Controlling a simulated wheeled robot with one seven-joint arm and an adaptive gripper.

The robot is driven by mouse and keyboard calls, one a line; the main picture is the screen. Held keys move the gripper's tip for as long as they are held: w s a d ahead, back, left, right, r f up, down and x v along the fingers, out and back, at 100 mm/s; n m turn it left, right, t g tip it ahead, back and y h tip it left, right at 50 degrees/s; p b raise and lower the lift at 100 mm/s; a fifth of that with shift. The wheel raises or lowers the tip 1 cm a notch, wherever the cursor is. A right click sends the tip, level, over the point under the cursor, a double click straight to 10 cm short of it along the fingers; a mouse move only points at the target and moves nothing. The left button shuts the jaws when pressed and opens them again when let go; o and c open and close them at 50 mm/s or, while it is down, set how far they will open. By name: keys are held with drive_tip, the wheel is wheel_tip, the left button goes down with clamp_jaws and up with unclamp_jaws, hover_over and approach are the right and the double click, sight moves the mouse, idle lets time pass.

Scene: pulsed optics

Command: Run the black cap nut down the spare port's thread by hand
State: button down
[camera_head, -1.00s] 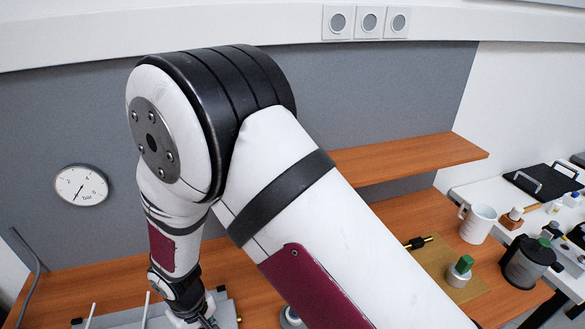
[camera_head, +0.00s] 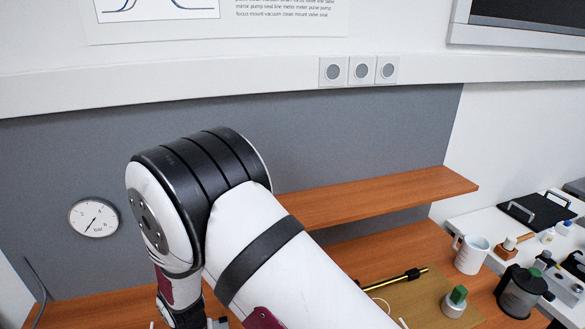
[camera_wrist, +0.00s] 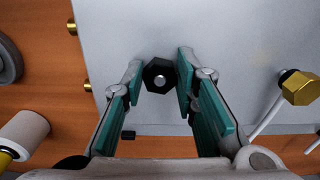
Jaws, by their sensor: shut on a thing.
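In the wrist view the black cap nut (camera_wrist: 150,72) is a dark hexagon with a pale round centre, facing the camera. It sits between the teal-padded fingertips of my gripper (camera_wrist: 159,70), which is shut on it. The nut lies in front of a pale grey panel (camera_wrist: 230,40). The spare port's thread cannot be told apart behind the nut, so I cannot tell how far it sits on it. In the head view my arm fills the middle, and neither the gripper nor the nut shows.
In the wrist view a brass hex fitting (camera_wrist: 300,88) with white tubes is at the right. Small brass fittings (camera_wrist: 87,87) line the panel's left edge, near a white cylinder (camera_wrist: 25,132). In the head view a wooden shelf (camera_head: 385,195) and a white jug (camera_head: 472,254) stand right of my arm.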

drive_tip(key=m, duration=0.1)
drive_tip(key=s+m+p, duration=0.1)
drive_tip(key=shift+a+m, duration=0.1)
drive_tip(key=shift+m, duration=0.3)
drive_tip(key=shift+w+m, duration=0.25)
drive_tip(key=shift+m, duration=0.05)
drive_tip(key=shift+w+m+p, duration=0.1)
drive_tip(key=shift+m+p, duration=0.4)
drive_tip(key=shift+m, duration=0.7)
drive_tip(key=c, duration=1.2)
unclamp_jaws()
drive_tip(key=shift+w, duration=0.15)
drive_tip(key=shift+c, duration=0.2)
drive_tip(key=shift+a, duration=0.1)
wheel_tip(320, 180, up, 16)
